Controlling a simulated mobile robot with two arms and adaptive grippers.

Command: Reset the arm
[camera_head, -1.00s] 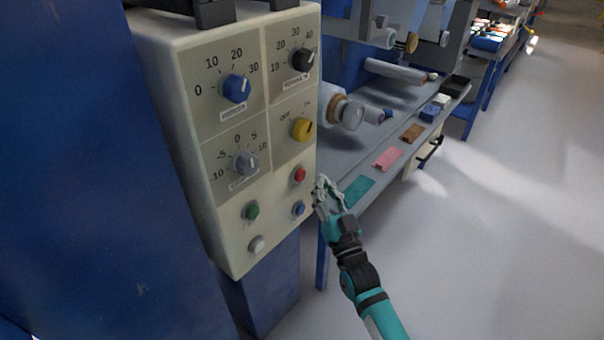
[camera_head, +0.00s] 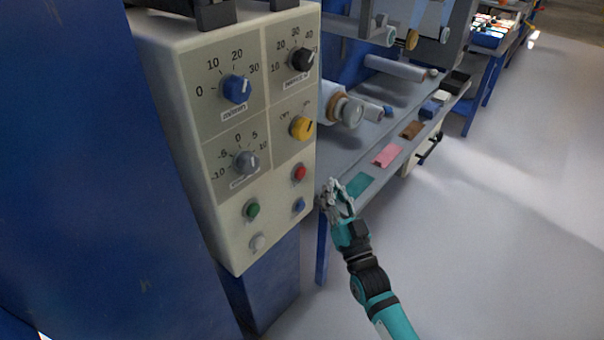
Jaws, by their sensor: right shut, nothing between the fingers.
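My right gripper (camera_head: 334,190) is shut and empty at the lower right of the control box (camera_head: 219,225). It is in front of the near end of the grey shelf, apart from the buttons. My right arm comes in from the bottom right. The box has a blue knob (camera_head: 237,89), a black knob (camera_head: 302,60), a yellow knob (camera_head: 302,128) and a grey knob (camera_head: 246,163). Below them are a red button (camera_head: 300,173), a green button (camera_head: 252,209), a blue button (camera_head: 299,205) and a white button (camera_head: 258,242). My left gripper is not in view.
The grey shelf (camera_head: 385,180) runs back with a teal piece (camera_head: 359,184), a pink piece (camera_head: 388,155) and a brown piece (camera_head: 411,130) on it. Film rollers (camera_head: 344,108) stick out above it. A blue cabinet side (camera_head: 80,170) fills the left. The floor at right is clear.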

